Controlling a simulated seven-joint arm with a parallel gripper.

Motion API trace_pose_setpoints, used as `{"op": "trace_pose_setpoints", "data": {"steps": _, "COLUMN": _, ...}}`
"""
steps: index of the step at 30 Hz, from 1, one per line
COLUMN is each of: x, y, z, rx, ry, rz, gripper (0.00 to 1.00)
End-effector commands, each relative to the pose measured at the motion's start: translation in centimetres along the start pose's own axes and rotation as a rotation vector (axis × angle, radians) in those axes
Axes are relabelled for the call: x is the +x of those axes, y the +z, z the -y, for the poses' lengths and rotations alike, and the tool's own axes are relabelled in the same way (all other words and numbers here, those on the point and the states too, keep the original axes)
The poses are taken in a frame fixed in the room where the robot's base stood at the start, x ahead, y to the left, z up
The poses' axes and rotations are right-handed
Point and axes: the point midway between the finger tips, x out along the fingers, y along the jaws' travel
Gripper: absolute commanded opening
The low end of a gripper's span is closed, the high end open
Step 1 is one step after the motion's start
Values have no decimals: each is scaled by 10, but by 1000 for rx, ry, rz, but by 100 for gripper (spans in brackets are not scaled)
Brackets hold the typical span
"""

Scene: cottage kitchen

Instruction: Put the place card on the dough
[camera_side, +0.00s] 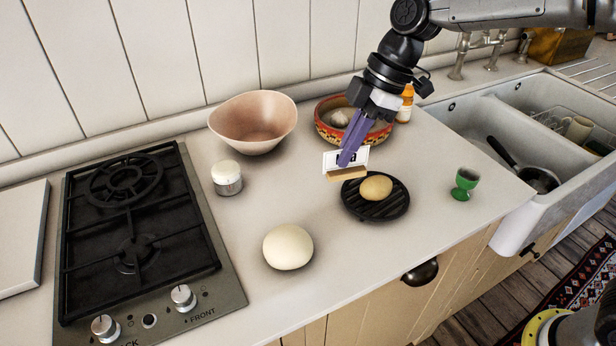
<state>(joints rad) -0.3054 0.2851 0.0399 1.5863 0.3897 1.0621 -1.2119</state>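The place card (331,160) is a white card with dark lettering in a light wooden base (346,174). It stands upright just behind the black trivet. My gripper (348,158) points down with its purple fingers across the front of the card, hiding part of the lettering. The fingers look close together, but I cannot tell whether they grip the card, or whether its base touches the counter. The dough (288,247) appears to be the smooth, pale round ball on the counter, front left of the card. Nothing lies on it.
A tan, potato-like lump (376,187) rests on the black trivet (391,208). A pink bowl (253,122), patterned bowl (325,131), white-lidded jar (227,178), orange bottle (405,104) and green egg cup (465,184) stand around. The hob (135,232) is left, the sink (480,122) right.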

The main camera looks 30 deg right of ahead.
Motion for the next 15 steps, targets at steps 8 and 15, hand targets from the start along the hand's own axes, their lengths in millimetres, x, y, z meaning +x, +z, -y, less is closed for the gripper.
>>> {"op": "trace_pose_setpoints", "data": {"steps": 8, "x": -36, "y": -14, "z": 88, "rx": -118, "ry": -42, "rz": -3, "gripper": 0}}
{"op": "trace_pose_setpoints", "data": {"steps": 15, "x": -57, "y": -28, "z": 131, "rx": -193, "ry": -77, "rz": -2, "gripper": 0}}
